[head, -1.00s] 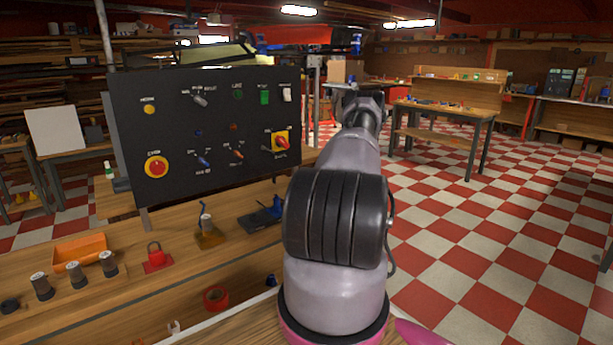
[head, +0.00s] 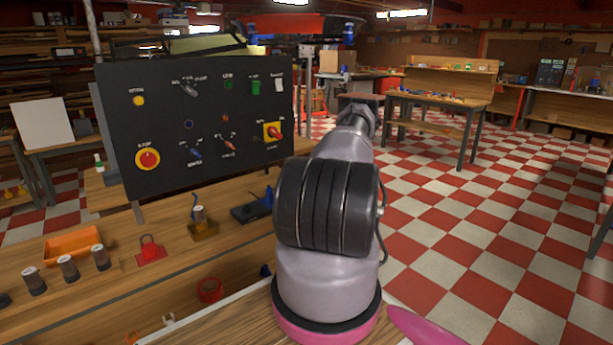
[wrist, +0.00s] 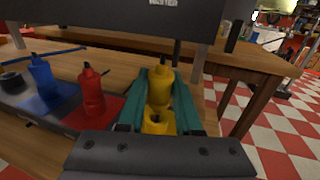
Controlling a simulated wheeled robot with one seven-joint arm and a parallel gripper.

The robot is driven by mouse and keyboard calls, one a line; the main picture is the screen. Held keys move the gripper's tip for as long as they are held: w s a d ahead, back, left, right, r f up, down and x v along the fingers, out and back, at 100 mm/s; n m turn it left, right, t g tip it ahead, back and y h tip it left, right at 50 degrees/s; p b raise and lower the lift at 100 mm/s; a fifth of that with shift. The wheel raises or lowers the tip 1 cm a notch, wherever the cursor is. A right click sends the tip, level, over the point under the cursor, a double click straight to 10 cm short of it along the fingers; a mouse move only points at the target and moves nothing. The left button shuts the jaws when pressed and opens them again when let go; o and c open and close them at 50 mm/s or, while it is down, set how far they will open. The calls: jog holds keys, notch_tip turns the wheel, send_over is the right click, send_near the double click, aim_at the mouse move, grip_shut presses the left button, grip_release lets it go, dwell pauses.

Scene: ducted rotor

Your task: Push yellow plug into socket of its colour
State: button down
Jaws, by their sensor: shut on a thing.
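In the wrist view, my gripper (wrist: 160,100) has its teal fingers closed on the yellow plug (wrist: 161,82), a bottle-like piece with a dark tip. A yellow part with a dark opening (wrist: 159,122) shows nearer the camera between the fingers; whether it is the yellow socket or part of the plug I cannot tell. A red plug (wrist: 91,92) stands upright to the left on a red patch, and a blue plug (wrist: 41,78) stands farther left on a blue patch. In the head view my gripper and the yellow plug are hidden behind my arm.
A black ring (wrist: 11,83) lies at the far left of the wrist view. In the head view, a black switch panel (head: 200,130) stands behind the bench. Checkered floor is open at right.

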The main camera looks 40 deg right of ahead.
jog(key=shift+f, duration=1.15)
dwell(0.4)
jog(key=c, duration=0.5)
grip_release()
jog(key=v, duration=1)
jog(key=shift+s+d, duration=0.15)
jog(key=shift+s, duration=0.2)
